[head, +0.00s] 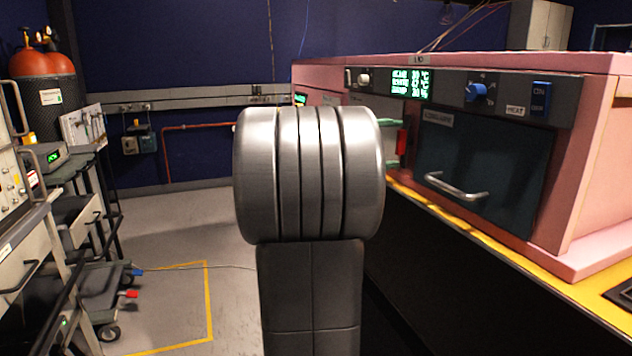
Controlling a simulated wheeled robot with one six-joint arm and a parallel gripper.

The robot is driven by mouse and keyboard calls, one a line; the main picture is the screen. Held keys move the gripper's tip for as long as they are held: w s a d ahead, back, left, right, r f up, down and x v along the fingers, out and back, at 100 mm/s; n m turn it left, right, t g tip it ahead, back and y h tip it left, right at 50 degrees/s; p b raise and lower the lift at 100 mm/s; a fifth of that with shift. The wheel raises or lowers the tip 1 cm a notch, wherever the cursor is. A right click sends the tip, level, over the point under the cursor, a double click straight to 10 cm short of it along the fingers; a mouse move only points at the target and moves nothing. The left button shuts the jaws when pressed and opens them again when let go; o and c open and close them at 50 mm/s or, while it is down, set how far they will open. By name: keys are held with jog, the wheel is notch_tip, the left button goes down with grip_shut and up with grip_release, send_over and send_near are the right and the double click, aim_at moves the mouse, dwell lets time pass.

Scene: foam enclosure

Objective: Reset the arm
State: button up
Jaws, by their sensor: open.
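My own arm stands upright in the middle of the head view, with a large silver ribbed joint (308,175) on top of a dark grey link (310,300). My gripper does not show in this view; the joint hides part of what lies behind it.
At right is a pink foam enclosure (600,150) with a control panel, a green display (411,83), a blue knob (477,92) and a shut dark door (480,170), on a yellow-edged bench (520,265). Carts and equipment (40,200) stand at left. Grey floor (170,230) lies between.

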jog(key=shift+w+d, duration=0.15)
jog(key=shift+d, duration=0.3)
